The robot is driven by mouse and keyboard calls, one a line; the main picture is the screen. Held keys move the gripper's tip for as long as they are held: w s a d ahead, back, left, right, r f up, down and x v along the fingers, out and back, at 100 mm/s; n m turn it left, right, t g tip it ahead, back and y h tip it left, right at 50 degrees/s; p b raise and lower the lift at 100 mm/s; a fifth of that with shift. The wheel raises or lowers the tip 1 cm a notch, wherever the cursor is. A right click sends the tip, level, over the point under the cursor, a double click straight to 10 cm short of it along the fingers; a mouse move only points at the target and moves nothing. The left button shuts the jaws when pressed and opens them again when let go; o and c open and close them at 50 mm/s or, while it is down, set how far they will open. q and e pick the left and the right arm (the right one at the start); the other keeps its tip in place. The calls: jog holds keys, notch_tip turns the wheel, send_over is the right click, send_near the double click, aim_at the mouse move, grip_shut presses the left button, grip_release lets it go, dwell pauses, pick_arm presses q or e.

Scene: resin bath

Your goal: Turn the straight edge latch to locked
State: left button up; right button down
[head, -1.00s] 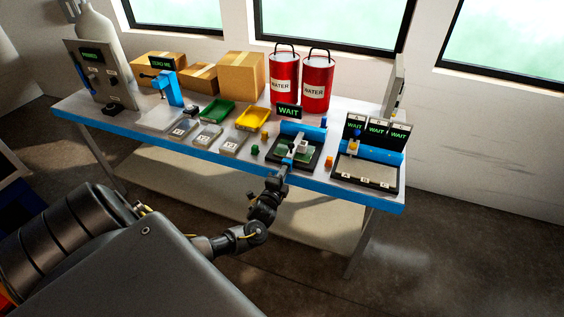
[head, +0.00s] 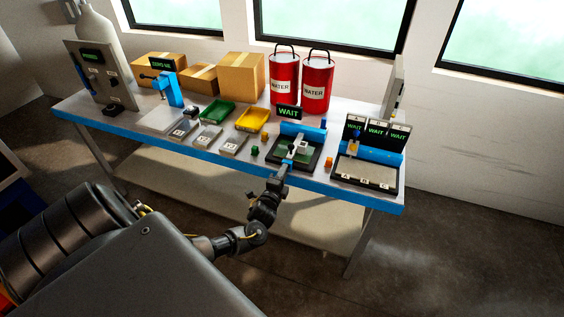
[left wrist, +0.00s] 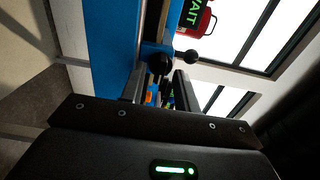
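The straight edge station is the dark tray with a green board (head: 307,160) at the front of the bench, below a WAIT sign (head: 288,112). I cannot make out its latch or the latch's position in the head view. My left gripper (head: 287,164) is at the tray's front edge, and it covers part of the tray. In the left wrist view, its two fingers (left wrist: 160,88) stand apart. A black ball knob (left wrist: 160,66) shows just past the fingertips, between them. A second black ball on a rod (left wrist: 188,57) is to its right. I cannot tell whether the fingers touch either knob. My right gripper is out of view.
A blue-backed station with several WAIT screens (head: 377,132) stands at the right. Green (head: 217,112) and yellow (head: 252,119) trays are to the left. Two red water buckets (head: 284,78) stand behind. Small green (head: 255,150) and orange (head: 329,161) blocks lie near the tray.

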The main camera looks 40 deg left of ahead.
pick_arm(q)
jog(key=b+v, duration=0.1)
jog(key=v, duration=0.9)
jog(key=shift+s, duration=0.35)
jog(key=shift+d, duration=0.15)
jog(key=s+f+n+g+h, duration=0.1)
jog(key=s+f+n+g, duration=0.2)
jog(key=f, duration=0.6)
jog(key=s+d+f+n+g+h+b, duration=0.1)
jog(key=s+f+n+g, duration=0.1)
jog(key=s+f, duration=0.5)
jog(key=s+f+n+g+h, duration=0.1)
jog(key=f+n+g, duration=0.15)
jog(key=f, duration=0.95)
jog(key=s+d+f+n+g+h, duration=0.1)
jog(key=s+d+f, duration=0.3)
jog(key=s, duration=0.6)
jog(key=s+d+f+n+g+h+b, duration=0.1)
jog(key=s+d+f+n+g, duration=0.1)
jog(key=s+d+f+g, duration=0.2)
jog(key=s+d+f+n+g, duration=0.1)
jog(key=s+d+f+g, duration=0.2)
jog(key=s+f, duration=0.5)
jog(key=s+d, duration=0.1)
jog(key=s, duration=0.8)
jog(key=shift+d+f+h+b, duration=0.35)
jog(key=shift+d+h, duration=0.05)
